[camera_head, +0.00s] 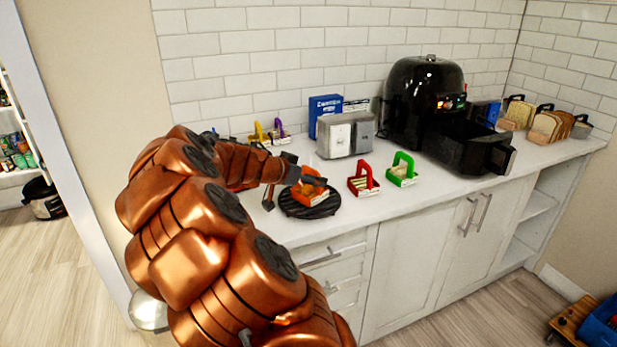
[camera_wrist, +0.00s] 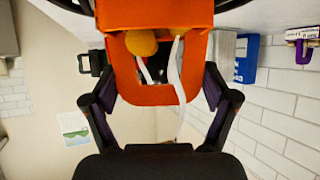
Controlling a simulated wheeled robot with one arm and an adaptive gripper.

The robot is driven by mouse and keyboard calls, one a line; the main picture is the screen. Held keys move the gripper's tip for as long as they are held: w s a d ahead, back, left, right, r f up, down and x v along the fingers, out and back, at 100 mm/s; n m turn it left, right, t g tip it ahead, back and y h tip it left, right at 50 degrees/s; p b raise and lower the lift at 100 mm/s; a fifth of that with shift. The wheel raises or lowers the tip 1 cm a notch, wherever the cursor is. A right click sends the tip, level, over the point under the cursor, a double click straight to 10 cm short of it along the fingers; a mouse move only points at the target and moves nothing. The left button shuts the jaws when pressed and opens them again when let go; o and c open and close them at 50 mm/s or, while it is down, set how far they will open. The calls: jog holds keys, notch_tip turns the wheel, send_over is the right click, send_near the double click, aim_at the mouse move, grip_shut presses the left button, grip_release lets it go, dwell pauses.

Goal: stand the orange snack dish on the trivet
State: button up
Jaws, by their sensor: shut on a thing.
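The orange snack dish (camera_head: 309,192) is in my gripper (camera_head: 298,178), which is shut on it. The dish shows over the black round trivet (camera_head: 322,211) on the white counter. I cannot tell whether its base touches the trivet. In the wrist view the orange dish (camera_wrist: 153,20) fills the top middle, with its orange handle (camera_wrist: 150,96) between the two dark fingers. Some yellowish food and white strips show in it. Part of the dish and trivet is hidden behind my gripper in the head view.
A red dish (camera_head: 364,182) and a green dish (camera_head: 402,171) stand right of the trivet. Behind are a toaster (camera_head: 345,137), a blue box (camera_head: 322,108) and a black air fryer (camera_head: 425,90) with its drawer (camera_head: 465,148) out. Yellow and purple carriers (camera_head: 279,130) stand at the back left.

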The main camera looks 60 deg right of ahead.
jog(key=o, duration=1.6)
jog(key=v, duration=1.2)
